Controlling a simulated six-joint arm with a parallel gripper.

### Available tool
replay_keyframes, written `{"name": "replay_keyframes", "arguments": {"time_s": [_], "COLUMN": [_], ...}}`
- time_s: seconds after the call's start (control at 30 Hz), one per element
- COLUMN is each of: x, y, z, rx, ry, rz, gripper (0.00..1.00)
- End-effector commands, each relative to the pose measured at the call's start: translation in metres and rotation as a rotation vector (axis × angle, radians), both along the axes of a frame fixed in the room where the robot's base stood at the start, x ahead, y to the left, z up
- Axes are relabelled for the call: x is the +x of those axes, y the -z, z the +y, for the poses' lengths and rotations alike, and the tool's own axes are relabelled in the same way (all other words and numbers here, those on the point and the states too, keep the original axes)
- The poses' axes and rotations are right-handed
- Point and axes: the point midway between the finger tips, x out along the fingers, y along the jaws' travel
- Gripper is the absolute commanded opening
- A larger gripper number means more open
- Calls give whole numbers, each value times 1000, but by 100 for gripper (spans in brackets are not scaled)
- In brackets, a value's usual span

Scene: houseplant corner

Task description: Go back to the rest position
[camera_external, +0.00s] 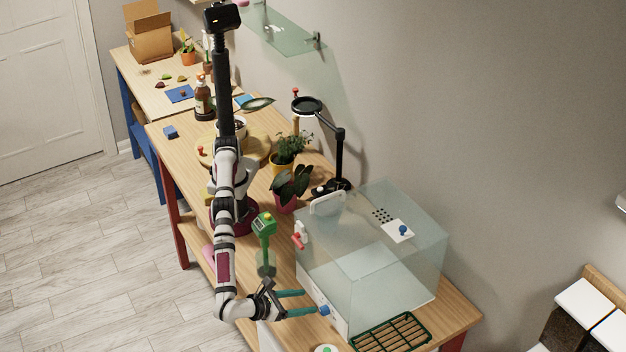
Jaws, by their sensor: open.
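My gripper (303,302) is at the end of my white and black arm, at the lower middle of the external view. Its two teal fingers are spread apart and point right, towards the front of the clear box (375,285). Nothing shows between the fingers. The lower fingertip is close to a blue knob (324,310) on the box front; I cannot tell whether they touch.
A green tool (264,228) stands close behind my gripper. Potted plants (289,188) and a black ring lamp (340,150) stand behind the box. A green-rimmed slatted tray (392,334) lies at the table's near end. The floor to the left is clear.

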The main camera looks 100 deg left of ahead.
Motion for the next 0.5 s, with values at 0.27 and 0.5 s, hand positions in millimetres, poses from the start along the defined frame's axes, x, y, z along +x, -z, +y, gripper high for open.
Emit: {"name": "replay_keyframes", "arguments": {"time_s": [0.27,0.5], "x": [0,0], "y": [-18,-18], "z": [0,0], "rx": [1,1], "ry": [0,0], "rz": [0,-1], "gripper": [66,66]}}
